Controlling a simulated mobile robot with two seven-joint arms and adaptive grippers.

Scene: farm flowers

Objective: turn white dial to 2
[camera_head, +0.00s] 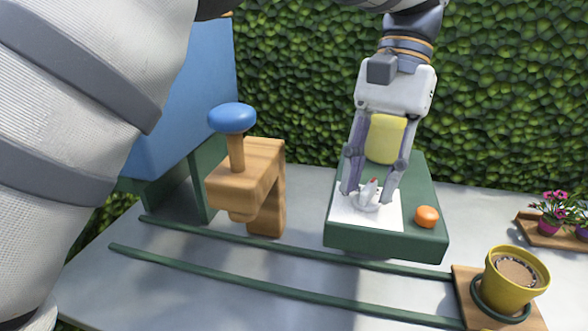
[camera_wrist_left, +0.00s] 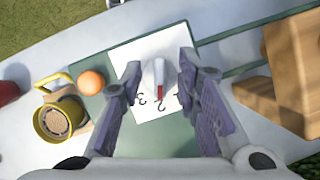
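The white dial (camera_head: 368,200) with a red pointer sits on a white numbered sheet (camera_head: 340,212) on top of a green box (camera_head: 385,242). In the left wrist view, the dial (camera_wrist_left: 158,76) is between my fingers and its red pointer faces down toward the printed digits, close to what looks like the 2. A 3 shows beside it. My left gripper (camera_head: 370,193) reaches down over the dial, with one finger on each side. The fingers look spread; I cannot tell whether they touch the dial. My right gripper is not in view.
An orange knob (camera_head: 427,217) sits on the box beside the sheet. A yellow part (camera_head: 385,138) shows behind my fingers. A wooden stand with a blue knob (camera_head: 232,118) is left, a yellow pot (camera_head: 512,282) right. Green rails (camera_head: 270,290) run in front.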

